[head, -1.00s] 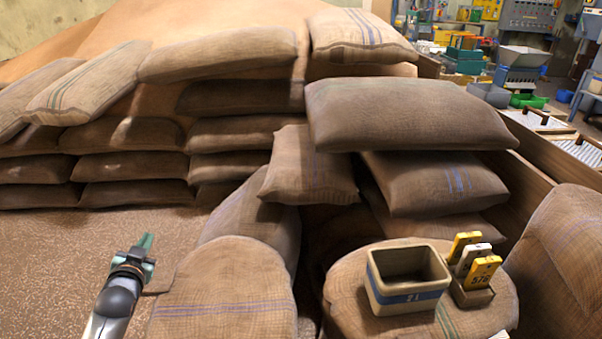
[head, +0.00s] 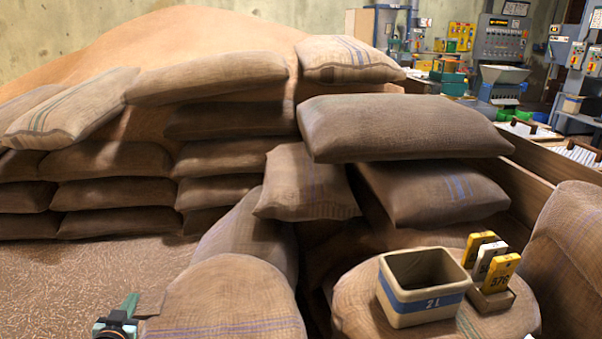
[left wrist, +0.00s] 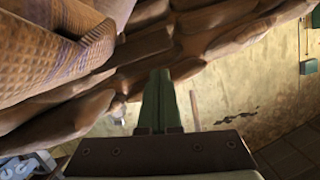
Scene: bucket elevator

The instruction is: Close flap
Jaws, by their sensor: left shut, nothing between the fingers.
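I cannot make out a flap in either view. My left gripper (head: 129,300) shows at the bottom left of the head view, over the brown speckled floor and left of a rounded upright sack (head: 225,300). Its green fingers are together with nothing between them. In the left wrist view the shut fingers (left wrist: 160,80) point up the picture, with sacks beyond them.
Stacked sacks (head: 115,192) and a brown heap (head: 190,38) fill the left and back. A cream bin with a blue band (head: 420,302) and several number tags (head: 497,270) stand on a sack at front right. Machines (head: 500,50) stand far right. Floor at left is clear.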

